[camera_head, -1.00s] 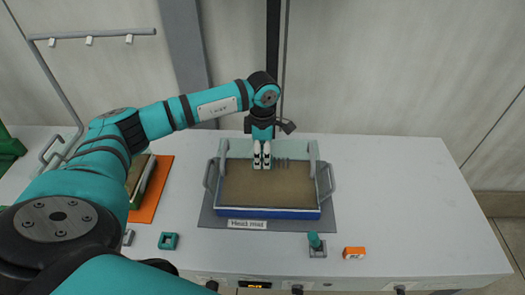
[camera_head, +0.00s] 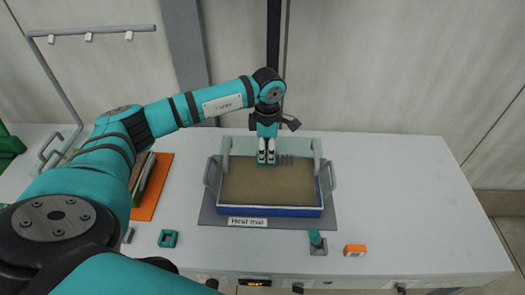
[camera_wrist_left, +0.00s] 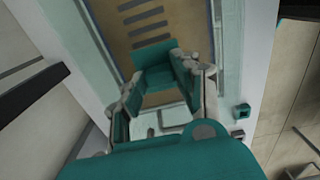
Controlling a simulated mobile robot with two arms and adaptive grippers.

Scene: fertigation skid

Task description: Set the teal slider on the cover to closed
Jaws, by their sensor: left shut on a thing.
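The cover (camera_head: 268,185) is a brown panel with a pale green back strip, lying on a blue-sided tray (camera_head: 268,212) on the grey heat mat. My left gripper (camera_head: 266,160) points down at the back edge of the cover. In the left wrist view, the teal slider (camera_wrist_left: 155,52) sits between the fingers of my left gripper (camera_wrist_left: 162,88), which are shut on it. In the head view the fingers hide the slider. My right gripper is out of view.
Grey handles (camera_head: 327,183) flank the tray. A teal knob (camera_head: 316,240), an orange block (camera_head: 354,250) and a teal square frame (camera_head: 168,239) lie near the front edge. An orange mat (camera_head: 153,195) is at left. The right side of the table is clear.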

